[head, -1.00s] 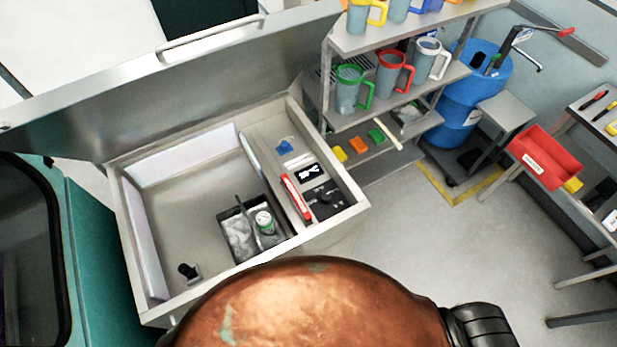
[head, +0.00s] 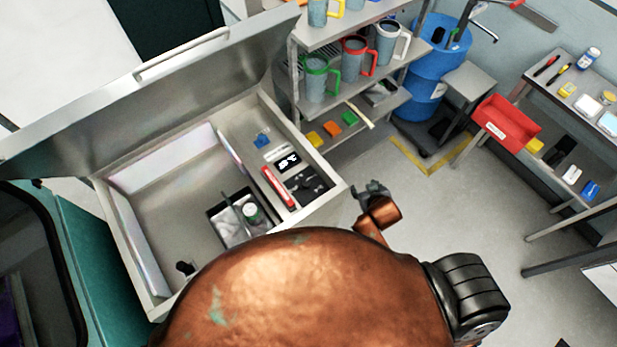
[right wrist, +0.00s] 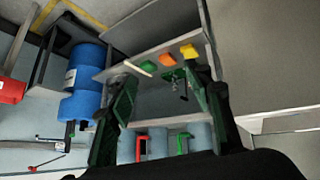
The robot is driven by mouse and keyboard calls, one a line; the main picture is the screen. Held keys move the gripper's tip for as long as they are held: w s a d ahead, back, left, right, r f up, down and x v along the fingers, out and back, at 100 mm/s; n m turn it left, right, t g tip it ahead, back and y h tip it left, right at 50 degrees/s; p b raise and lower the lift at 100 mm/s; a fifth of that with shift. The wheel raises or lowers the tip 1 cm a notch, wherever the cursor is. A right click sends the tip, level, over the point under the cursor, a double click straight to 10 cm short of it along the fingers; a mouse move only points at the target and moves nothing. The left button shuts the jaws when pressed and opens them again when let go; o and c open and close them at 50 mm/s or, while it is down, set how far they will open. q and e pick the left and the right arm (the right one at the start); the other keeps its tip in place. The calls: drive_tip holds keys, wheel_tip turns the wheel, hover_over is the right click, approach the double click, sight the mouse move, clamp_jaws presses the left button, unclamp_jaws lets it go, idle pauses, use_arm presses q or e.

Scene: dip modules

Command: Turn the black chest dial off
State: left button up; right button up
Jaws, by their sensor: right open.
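The open metal chest (head: 132,262) stands at the left in the head view with its lid raised. On its right-hand panel is the black dial (head: 306,187), on a black plate beside a red bar-shaped item (head: 277,187) and below a small lit display (head: 287,162). The dial's setting is too small to read. My right gripper (head: 372,188) is open, just right of the chest's right corner and apart from the dial. Its spread fingers (right wrist: 162,82) show in the right wrist view with nothing held between them; the dial is not in that view. My left gripper is not in view.
A shelf rack (head: 375,107) with several mugs and coloured blocks stands behind the chest. A blue drum (head: 424,82) and a red bin (head: 505,122) are to the right. The raised lid (head: 170,92) walls off the chest's back. The floor right of the chest is clear.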

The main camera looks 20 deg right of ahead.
drive_tip(key=w+a+r+n+t+y, duration=0.1)
drive_tip(key=w+a+r+t, duration=0.3)
drive_tip(key=r, duration=0.3)
drive_tip(key=w+a+r+t+y, duration=0.1)
drive_tip(key=w+a+r, duration=0.3)
drive_tip(key=w+r, duration=0.25)
drive_tip(key=w+a+r+n+t+y, duration=0.1)
drive_tip(key=w+a+r+t, duration=0.25)
drive_tip(key=r, duration=0.45)
drive_tip(key=a+r+n+g+y, duration=0.1)
drive_tip(key=a+r+n+y, duration=0.4)
drive_tip(key=a, duration=0.4)
drive_tip(key=a+r+n+g+y, duration=0.2)
drive_tip(key=a+r+n+y, duration=0.15)
drive_tip(key=a+y, duration=0.5)
drive_tip(key=s+a+f+n+g, duration=0.2)
drive_tip(key=s+a+n+g, duration=0.1)
drive_tip(key=a+n+g, duration=0.15)
drive_tip(key=n+g+h, duration=0.1)
drive_tip(key=g+h, duration=0.7)
drive_tip(key=h, duration=0.2)
approach(307, 181)
drive_tip(key=p+x, duration=0.1)
drive_tip(key=x, duration=0.7)
drive_tip(key=shift+a+f+p, duration=0.25)
drive_tip(key=shift+p, duration=0.1)
